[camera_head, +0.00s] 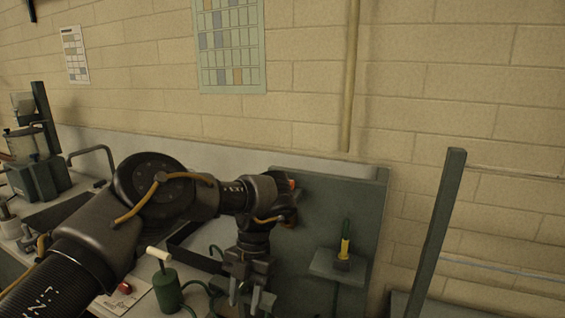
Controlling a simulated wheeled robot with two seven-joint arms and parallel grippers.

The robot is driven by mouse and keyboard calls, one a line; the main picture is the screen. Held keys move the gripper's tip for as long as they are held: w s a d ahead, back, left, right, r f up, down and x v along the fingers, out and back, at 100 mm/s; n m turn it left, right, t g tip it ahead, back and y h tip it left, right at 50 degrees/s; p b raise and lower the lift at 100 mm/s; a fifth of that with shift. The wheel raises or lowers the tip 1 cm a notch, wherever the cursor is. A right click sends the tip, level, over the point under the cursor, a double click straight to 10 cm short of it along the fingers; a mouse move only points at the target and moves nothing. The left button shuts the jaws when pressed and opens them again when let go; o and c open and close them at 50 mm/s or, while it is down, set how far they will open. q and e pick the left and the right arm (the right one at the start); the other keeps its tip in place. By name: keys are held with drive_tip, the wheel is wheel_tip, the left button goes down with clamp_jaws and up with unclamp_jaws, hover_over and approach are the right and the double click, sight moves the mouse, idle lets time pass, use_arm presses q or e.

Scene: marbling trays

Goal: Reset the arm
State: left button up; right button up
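My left arm comes in from the left and bends down at the wrist. Its gripper (244,298) points down near the bottom middle of the head view, in front of a dark green upright panel (330,212). Its two fingers are apart, with nothing seen between them. The lower ends of the fingers are close to the picture's bottom edge. My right gripper is not in view.
A green canister with a white T-handle (167,288) stands just left of the gripper. A green and yellow tool (345,240) stands on a small shelf (341,267) at the right. A dark green post (440,235) rises farther right. Equipment (38,172) stands at far left.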

use_arm(q)
drive_tip(key=s+d+f+n+h, duration=0.3)
drive_tip(key=d+f+h, duration=0.3)
drive_tip(key=d+f, duration=0.5)
drive_tip(key=s+d+f+n+h, duration=0.3)
drive_tip(key=d+f+h, duration=0.3)
drive_tip(key=d+f, duration=0.5)
wheel_tip(320, 180, down, 11)
drive_tip(key=w+a+n+t+h, duration=0.1)
drive_tip(key=n+t+h, duration=0.35)
drive_tip(key=n, duration=0.75)
drive_tip(key=s+a+f+n+t+y, duration=0.2)
drive_tip(key=s+a+f+n+y, duration=0.2)
drive_tip(key=s+a+f+n, duration=0.5)
drive_tip(key=s+a+f+n+t+y, duration=0.3)
drive_tip(key=s+a+f+n+y, duration=0.15)
drive_tip(key=a+f, duration=0.85)
drive_tip(key=s+a+f+n+g+y, duration=0.1)
drive_tip(key=s+a+f+n+y, duration=0.1)
drive_tip(key=s+a, duration=0.4)
drive_tip(key=s+a+f+n+g+y, duration=0.2)
drive_tip(key=s+a+f, duration=0.2)
drive_tip(key=s, duration=0.8)
drive_tip(key=s+a+f+n+g+y, duration=0.1)
drive_tip(key=s+a+f+n+y, duration=0.1)
drive_tip(key=s+a, duration=0.6)
drive_tip(key=shift+s+f+n, duration=0.45)
drive_tip(key=shift+s+f, duration=0.3)
drive_tip(key=shift+s, duration=0.35)
